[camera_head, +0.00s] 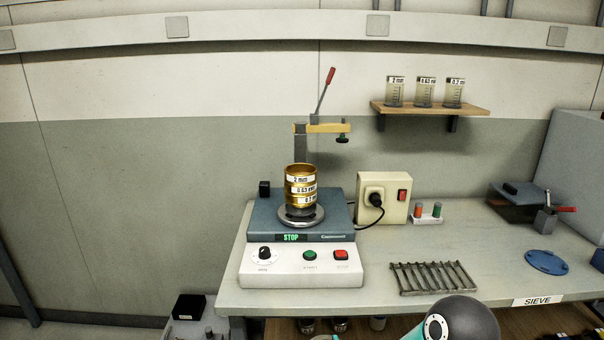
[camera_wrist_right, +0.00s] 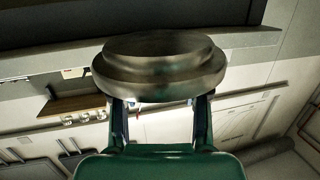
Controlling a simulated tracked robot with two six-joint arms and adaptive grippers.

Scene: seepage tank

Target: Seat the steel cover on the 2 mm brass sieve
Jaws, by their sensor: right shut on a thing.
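The 2 mm brass sieve (camera_head: 300,173) is the top ring of an upright brass stack, above a ring labelled 0.63 mm and a lower one. The stack stands on the round plate of the shaker (camera_head: 270,222), and no cover shows on it. The steel cover (camera_wrist_right: 158,68), a round, stepped grey disc, fills the upper middle of the right wrist view. My right gripper (camera_wrist_right: 160,101) is shut on it, a finger at either side of its lower edge. In the head view neither the cover nor either gripper shows; only part of my arm shows at the bottom.
A clamp arm with a red lever (camera_head: 325,95) rises behind the stack, its yellow bar (camera_head: 322,128) reaching right. A beige switch box (camera_head: 384,198), a metal rack (camera_head: 433,277) and a blue disc (camera_head: 547,262) are to the right. A shelf (camera_head: 430,108) holds labelled beakers.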

